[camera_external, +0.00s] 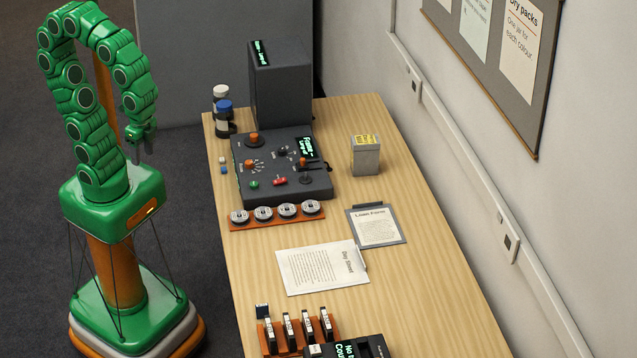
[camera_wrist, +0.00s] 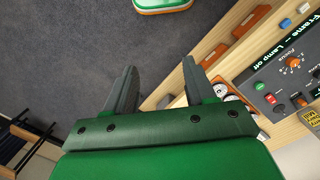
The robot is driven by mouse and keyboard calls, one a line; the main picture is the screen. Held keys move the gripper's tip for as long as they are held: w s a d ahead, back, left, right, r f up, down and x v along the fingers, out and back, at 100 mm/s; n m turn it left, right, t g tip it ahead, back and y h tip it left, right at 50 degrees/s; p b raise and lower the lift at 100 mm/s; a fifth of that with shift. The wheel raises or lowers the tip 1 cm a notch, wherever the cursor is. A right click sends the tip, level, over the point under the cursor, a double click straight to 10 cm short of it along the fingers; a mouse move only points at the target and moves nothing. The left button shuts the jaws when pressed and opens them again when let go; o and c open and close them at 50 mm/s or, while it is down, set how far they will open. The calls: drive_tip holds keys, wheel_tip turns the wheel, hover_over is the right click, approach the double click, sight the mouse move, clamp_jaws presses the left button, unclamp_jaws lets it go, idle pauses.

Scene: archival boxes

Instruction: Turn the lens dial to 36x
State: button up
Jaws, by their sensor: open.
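The dark control console (camera_external: 243,193) sits on the far part of the wooden table. It carries an orange knob with white marks around it (camera_external: 249,164), another orange knob (camera_external: 253,138) at the back left and a small dark dial (camera_external: 282,152). The wrist view shows part of the console at the right, with an orange knob (camera_wrist: 293,62). My gripper (camera_external: 145,147) hangs left of the table, apart from the console. Its fingers are open and empty in the wrist view (camera_wrist: 158,64).
A tall dark box (camera_external: 281,90) stands behind the console, with bottles (camera_external: 224,110) at its left. A rack of round discs (camera_external: 264,213) lies along the console's front. A grey tin (camera_external: 366,157) stands right.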

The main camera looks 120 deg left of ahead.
drive_tip(key=w+a+n, duration=0.1)
drive_tip(key=w+a, duration=0.1)
drive_tip(key=w, duration=0.6)
drive_tip(key=w+a+f+n+t, duration=0.1)
drive_tip(key=w+a+n, duration=0.1)
drive_tip(key=w+a, duration=0.5)
drive_tip(key=w+a+f+n, duration=0.2)
drive_tip(key=w+a+n, duration=0.15)
drive_tip(key=a, duration=0.55)
drive_tip(key=n, duration=0.6)
approach(281, 150)
drive_tip(key=shift+d+f, duration=0.2)
drive_tip(key=shift+d, duration=0.2)
drive_tip(key=shift+s+a+f+n, duration=0.15)
drive_tip(key=shift+a+f+n, duration=0.15)
drive_tip(key=shift+a, duration=0.1)
drive_tip(key=shift+f, duration=3.8)
drive_tip(key=shift+c, duration=0.2)
